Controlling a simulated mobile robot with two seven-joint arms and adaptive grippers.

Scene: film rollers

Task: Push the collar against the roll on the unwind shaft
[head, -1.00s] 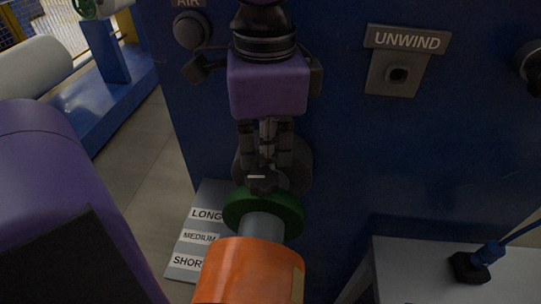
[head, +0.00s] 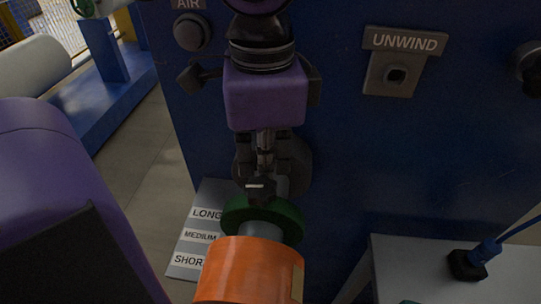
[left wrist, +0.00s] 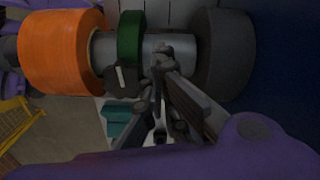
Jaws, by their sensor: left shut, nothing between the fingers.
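The green collar (head: 285,222) sits on the grey unwind shaft (head: 262,233), between the orange roll (head: 250,270) and the dark round flange at the machine wall. A dark knob with a white mark sticks out from the collar. The left wrist view shows the collar (left wrist: 131,38), the orange roll (left wrist: 60,50) and a short bare stretch of shaft (left wrist: 103,46) between them. My left gripper (head: 262,180) is shut and empty, with its tips (left wrist: 160,62) at the collar's machine side; I cannot tell if they touch it. My right gripper is not in view.
The blue machine wall stands behind, with an UNWIND plate (head: 396,73) and an AIR knob (head: 192,32). The dark flange (left wrist: 222,55) is close beside my fingers. A label sheet (head: 197,235) lies lower left, and a grey table (head: 420,275) stands lower right.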

